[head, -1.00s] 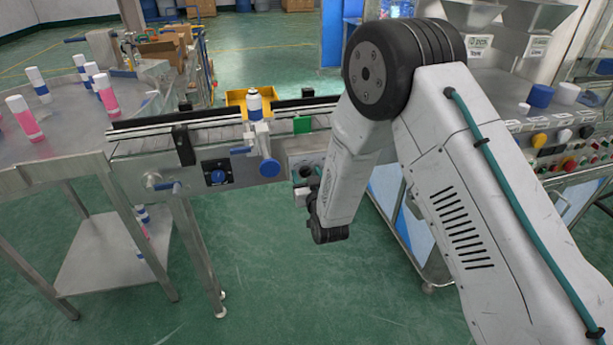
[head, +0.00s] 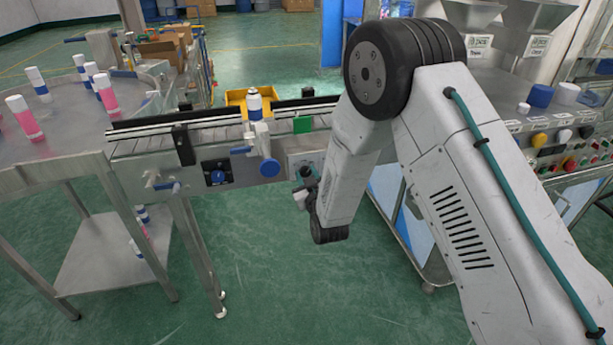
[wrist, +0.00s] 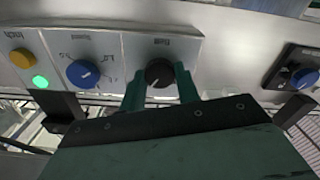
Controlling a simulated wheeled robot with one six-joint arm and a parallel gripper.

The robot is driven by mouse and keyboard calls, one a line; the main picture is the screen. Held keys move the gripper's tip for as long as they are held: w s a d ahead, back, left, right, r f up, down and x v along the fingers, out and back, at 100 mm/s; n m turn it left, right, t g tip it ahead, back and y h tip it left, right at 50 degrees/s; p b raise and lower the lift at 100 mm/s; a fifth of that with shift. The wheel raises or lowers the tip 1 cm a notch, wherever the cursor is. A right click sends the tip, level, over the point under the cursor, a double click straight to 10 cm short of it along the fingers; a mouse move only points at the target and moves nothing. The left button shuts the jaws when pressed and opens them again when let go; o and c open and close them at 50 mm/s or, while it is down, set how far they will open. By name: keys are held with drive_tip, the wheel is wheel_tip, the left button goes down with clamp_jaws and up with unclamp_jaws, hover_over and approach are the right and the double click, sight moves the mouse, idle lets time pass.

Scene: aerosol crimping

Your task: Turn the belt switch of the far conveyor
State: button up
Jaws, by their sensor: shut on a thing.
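The black belt switch (wrist: 159,73) is a round knob with a pale pointer line, on a grey panel in the wrist view. My gripper (wrist: 161,88) has its two teal fingers on either side of the knob and is shut on it. In the head view my gripper (head: 304,186) is at the front of the control panel (head: 299,160) on the conveyor's side, partly hidden by my arm. The conveyor (head: 215,137) runs behind it with a can (head: 254,103) standing at its middle.
A blue knob (wrist: 83,73), a lit green button (wrist: 40,82) and a yellow button (wrist: 21,58) sit left of the switch. Another blue knob (wrist: 304,79) is at the right. A round table (head: 60,140) with bottles stands left. Green floor in front is clear.

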drive_tip(key=n, duration=0.4)
drive_tip(key=shift+n, duration=0.3)
drive_tip(key=n, duration=0.3)
drive_tip(key=shift+a+n, duration=0.1)
drive_tip(key=shift+n, duration=0.2)
drive_tip(key=n, duration=0.4)
drive_tip(key=shift+f, duration=0.1)
drive_tip(key=shift+n, duration=2.2)
drive_tip(key=o, duration=1)
